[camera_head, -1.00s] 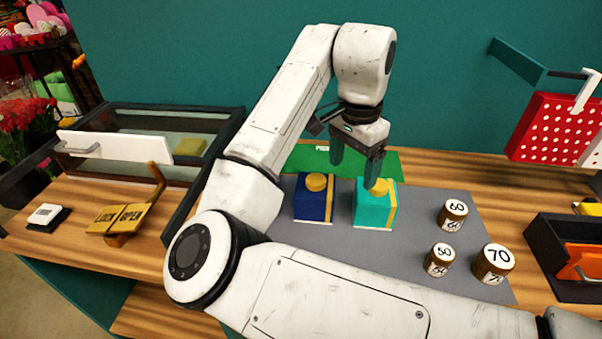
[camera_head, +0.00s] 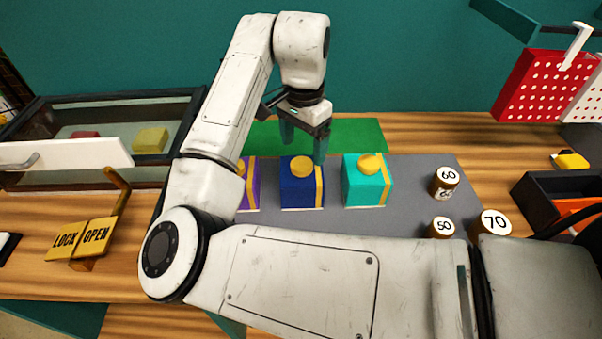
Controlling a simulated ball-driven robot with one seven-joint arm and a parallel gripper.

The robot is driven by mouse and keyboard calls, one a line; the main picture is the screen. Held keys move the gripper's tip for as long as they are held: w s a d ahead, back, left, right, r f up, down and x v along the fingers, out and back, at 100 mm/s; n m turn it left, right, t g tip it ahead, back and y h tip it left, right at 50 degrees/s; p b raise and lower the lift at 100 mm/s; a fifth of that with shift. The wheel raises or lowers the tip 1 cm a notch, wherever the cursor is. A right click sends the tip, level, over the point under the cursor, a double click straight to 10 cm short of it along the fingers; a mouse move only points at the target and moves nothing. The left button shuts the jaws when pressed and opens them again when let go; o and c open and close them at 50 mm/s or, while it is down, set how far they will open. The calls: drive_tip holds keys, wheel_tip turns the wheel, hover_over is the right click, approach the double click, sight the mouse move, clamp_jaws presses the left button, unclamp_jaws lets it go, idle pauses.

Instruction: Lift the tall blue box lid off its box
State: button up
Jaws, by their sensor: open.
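A dark blue box (camera_head: 295,192) stands on the grey mat, with a yellow knob (camera_head: 302,166) on top of its blue lid and a yellow strip down its right side. The seam between lid and box is hard to make out. My gripper (camera_head: 304,150) points down with its two dark teal fingers apart. It is empty and appears at or just behind the blue box's knob. I cannot tell its exact height above the lid.
A teal box (camera_head: 355,186) stands to the right and a purple box (camera_head: 252,191) to the left, partly hidden by my arm. Cylinders marked 60 (camera_head: 445,182), 50 (camera_head: 440,228) and 70 (camera_head: 493,222) stand on the right. A green mat (camera_head: 355,137) lies behind.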

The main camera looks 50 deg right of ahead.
sight(302, 163)
drive_tip(key=shift+w+f+p, duration=0.15)
drive_tip(key=shift+f+p, duration=0.1)
drive_tip(key=shift+f, duration=0.95)
drive_tip(key=shift+w+f+p, duration=0.1)
drive_tip(key=shift+f+p, duration=0.15)
drive_tip(key=shift+f, duration=0.9)
drive_tip(key=shift+c, duration=0.5)
drive_tip(key=c, duration=1.3)
